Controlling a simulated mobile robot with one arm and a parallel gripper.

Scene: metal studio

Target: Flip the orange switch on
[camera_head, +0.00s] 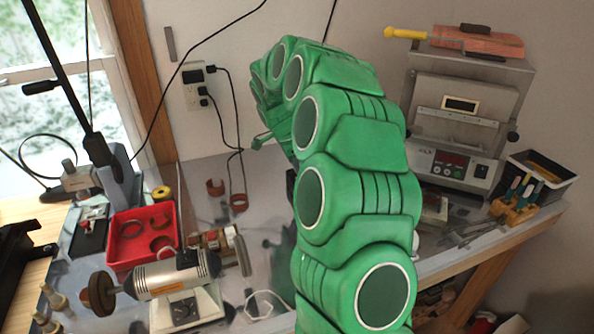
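I cannot make out an orange switch in the head view. A grey furnace-like box (462,113) at the right has a front panel with a red display (451,160), small knobs and a dark switch-like patch (481,171). A silver motor (172,273) at the lower left stands on a pale base with a round dial (184,308). My green arm rises through the middle and bends away to the left. Only a thin green tip of my gripper (262,139) shows, in front of the wall. Most of the gripper is hidden by the arm, and its opening cannot be seen.
A red tray (140,235) with rings lies left. A wall outlet (194,85) has black cords hanging from it. A dark bin (537,180) and a tool holder (515,207) stand at the right end of the grey bench. The bench behind the arm is hidden.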

